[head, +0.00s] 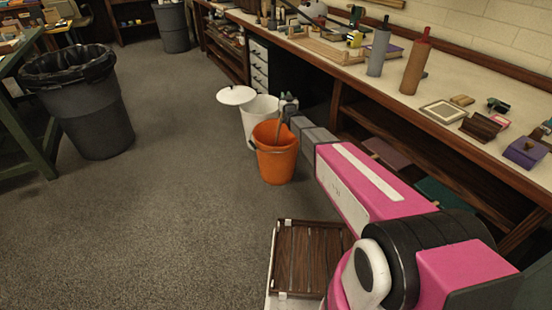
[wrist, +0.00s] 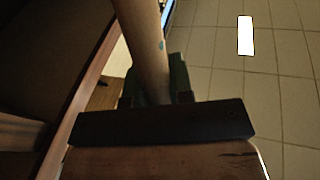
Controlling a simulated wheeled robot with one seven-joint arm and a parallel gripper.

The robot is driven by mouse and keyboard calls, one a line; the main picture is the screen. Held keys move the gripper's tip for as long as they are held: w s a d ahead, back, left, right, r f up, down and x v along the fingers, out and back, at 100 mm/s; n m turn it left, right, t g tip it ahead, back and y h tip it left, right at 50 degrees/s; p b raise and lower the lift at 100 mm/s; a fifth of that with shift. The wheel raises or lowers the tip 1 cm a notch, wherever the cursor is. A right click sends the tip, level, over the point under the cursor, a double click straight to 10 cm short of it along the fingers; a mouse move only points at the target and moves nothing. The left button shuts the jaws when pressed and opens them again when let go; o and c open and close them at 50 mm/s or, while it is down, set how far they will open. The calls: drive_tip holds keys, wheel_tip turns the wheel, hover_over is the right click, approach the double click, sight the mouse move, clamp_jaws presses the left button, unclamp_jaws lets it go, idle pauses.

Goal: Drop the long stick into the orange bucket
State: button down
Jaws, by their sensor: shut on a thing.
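The orange bucket (head: 276,160) stands upright on the floor beside the workbench. My gripper (wrist: 156,88) is shut on a long, pale wooden stick (wrist: 143,38) with a small blue mark, in the wrist view. In the head view my pink arm reaches toward the bucket, and its end is small and partly hidden. A thin brown stick (head: 279,125) shows at the bucket's mouth there, below the arm's end. I cannot tell how deep it goes, or whether it touches the bucket. A dark bar (wrist: 165,122) and a wooden surface (wrist: 160,160) fill the wrist view's lower part.
The workbench (head: 400,97) with bottles and tools runs along the right. A black bin (head: 88,120) stands left. A slatted wooden crate (head: 308,262) is in front. The middle floor is clear.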

drive_tip(key=c, duration=0.9)
unclamp_jaws()
drive_tip(key=shift+s, duration=0.1)
drive_tip(key=v, duration=1)
drive_tip(key=shift+s+d, duration=0.1)
drive_tip(key=shift+s, duration=0.2)
drive_tip(key=s+d+f+m+g+h, duration=0.1)
drive_tip(key=s+d+f+g+h, duration=0.15)
drive_tip(key=s+d+g, duration=0.35)
drive_tip(key=s+d+f+m+g+h, duration=0.1)
drive_tip(key=s+d+f+g+h, duration=0.2)
drive_tip(key=s+d, duration=0.55)
drive_tip(key=s+d+g, duration=0.2)
drive_tip(key=s+g, duration=0.1)
drive_tip(key=s, duration=0.4)
drive_tip(key=s+d+r+g, duration=0.1)
drive_tip(key=s+d+g, duration=0.2)
drive_tip(key=s, duration=0.5)
drive_tip(key=s+d+g, duration=0.3)
drive_tip(key=s+g, duration=0.1)
drive_tip(key=s, duration=0.3)
drive_tip(key=shift+s+d+r, duration=0.15)
drive_tip(key=shift+s+d, duration=0.05)
